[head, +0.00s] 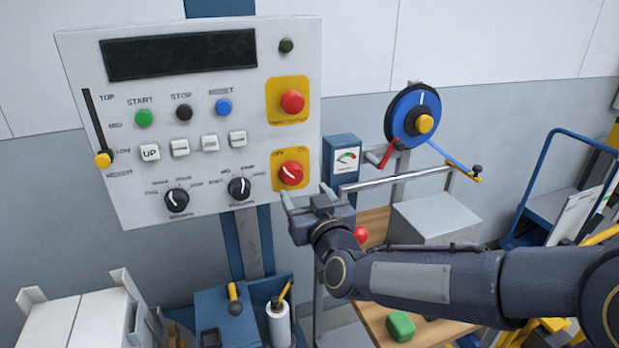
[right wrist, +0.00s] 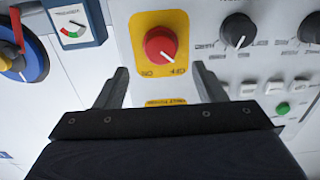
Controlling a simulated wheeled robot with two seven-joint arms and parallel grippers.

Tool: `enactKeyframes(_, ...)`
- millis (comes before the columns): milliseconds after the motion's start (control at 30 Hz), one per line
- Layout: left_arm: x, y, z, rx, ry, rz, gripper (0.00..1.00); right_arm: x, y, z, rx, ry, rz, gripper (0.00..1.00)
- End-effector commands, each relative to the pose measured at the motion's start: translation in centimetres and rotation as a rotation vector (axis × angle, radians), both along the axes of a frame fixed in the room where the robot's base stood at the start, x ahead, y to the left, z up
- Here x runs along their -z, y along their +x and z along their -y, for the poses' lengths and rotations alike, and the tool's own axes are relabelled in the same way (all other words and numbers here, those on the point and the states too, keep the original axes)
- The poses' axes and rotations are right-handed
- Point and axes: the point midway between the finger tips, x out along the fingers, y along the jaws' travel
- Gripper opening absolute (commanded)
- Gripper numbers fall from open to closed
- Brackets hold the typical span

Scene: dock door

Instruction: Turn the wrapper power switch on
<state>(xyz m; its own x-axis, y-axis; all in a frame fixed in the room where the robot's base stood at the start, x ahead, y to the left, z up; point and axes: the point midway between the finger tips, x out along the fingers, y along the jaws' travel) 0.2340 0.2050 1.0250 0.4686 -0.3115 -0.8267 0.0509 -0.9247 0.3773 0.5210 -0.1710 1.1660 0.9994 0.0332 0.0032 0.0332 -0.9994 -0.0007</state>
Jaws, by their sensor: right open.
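The wrapper power switch is a red rotary knob (head: 291,173) on a yellow plate, low on the right of the grey control panel (head: 70,50). In the right wrist view the knob (right wrist: 160,45) appears upside down, beyond my fingertips. Its white mark points to the lower right there, toward the label that seems to read OFF; the small print is hard to read. My right gripper (head: 308,193) is open and empty, just below and in front of the switch. Its fingers (right wrist: 161,72) lie either side of the knob in that view, apparently not touching it. My left gripper is out of view.
A red emergency button (head: 292,102) sits above the switch, and black dials (head: 239,188) are left of it. A blue gauge box (head: 343,160) and a blue reel (head: 405,115) stand to the right. A blue tool stand (head: 225,310) is below the panel.

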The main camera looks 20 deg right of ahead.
Motion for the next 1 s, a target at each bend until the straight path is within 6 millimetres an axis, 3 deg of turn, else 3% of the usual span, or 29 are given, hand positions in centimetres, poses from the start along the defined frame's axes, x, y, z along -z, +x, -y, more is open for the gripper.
enactKeyframes(333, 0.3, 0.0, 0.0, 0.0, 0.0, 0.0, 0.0, 0.1, 5.3, -0.1, 0.001, 0.0, -0.003, 0.64)
enactKeyframes(733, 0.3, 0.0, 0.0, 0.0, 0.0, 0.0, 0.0, 0.1, 6.3, -0.2, -0.001, 0.003, -0.002, 0.64)
enactKeyframes(1000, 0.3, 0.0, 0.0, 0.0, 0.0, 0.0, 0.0, 0.1, 6.3, -0.2, -0.001, 0.003, -0.002, 0.29)
